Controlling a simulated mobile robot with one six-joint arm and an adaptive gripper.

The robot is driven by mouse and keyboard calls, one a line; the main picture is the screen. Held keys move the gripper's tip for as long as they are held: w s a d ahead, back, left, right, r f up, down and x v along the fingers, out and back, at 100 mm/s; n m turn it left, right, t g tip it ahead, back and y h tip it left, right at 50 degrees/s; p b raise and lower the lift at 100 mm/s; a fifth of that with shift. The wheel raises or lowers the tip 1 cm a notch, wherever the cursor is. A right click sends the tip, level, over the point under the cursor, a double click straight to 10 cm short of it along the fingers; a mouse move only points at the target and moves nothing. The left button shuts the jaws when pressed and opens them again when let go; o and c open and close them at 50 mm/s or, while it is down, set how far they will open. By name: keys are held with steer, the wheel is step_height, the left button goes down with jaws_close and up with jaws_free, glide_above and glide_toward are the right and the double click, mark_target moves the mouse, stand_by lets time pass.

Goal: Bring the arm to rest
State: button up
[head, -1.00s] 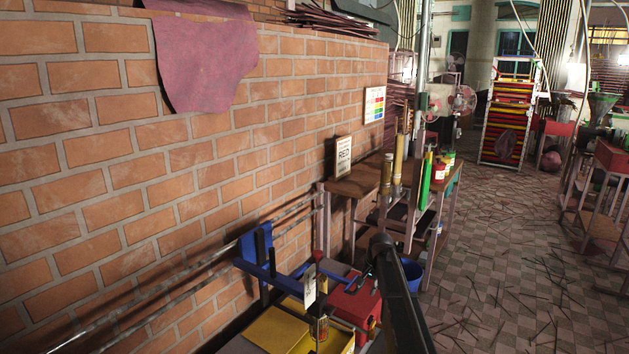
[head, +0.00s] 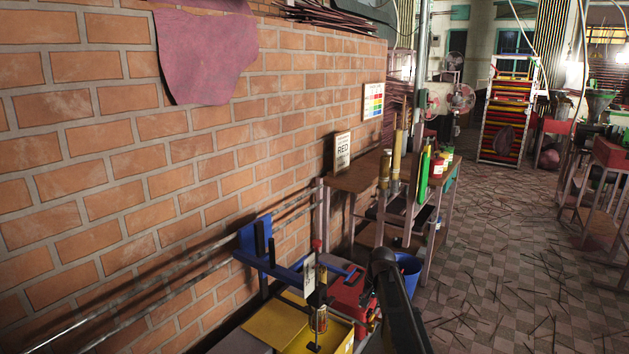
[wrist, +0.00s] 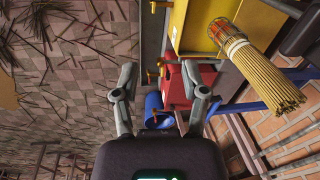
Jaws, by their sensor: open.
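My gripper (wrist: 164,92) is open in the wrist view, with its two fingers spread wide and nothing between them. Its fingertips are not seen in the head view, where a dark link of my arm (head: 397,300) rises from the bottom edge. In the wrist view, a bundle of thin yellow sticks (wrist: 264,78) with an orange band lies right of my gripper, apart from the fingers. It stands by the yellow tray (head: 275,326) in the head view.
A red machine (head: 352,290) and a blue bucket (head: 409,266) stand close to my arm. A blue bracket (head: 254,238) is near the brick wall (head: 120,185). The tiled floor at right has scattered sticks.

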steer(key=s+f+n+h+b, duration=0.15)
steer(key=s+f+b, duration=0.25)
steer(key=s, duration=0.9)
steer(key=s+f+n+b, duration=0.3)
steer(key=s+f, duration=0.1)
steer(key=s, duration=0.9)
step_height(320, 180, up, 34)
steer(key=p, duration=3.4)
steer(key=shift+s+g, duration=0.3)
steer(key=shift+g, duration=0.1)
steer(key=shift+r+n, duration=0.1)
steer(key=shift+n, duration=0.15)
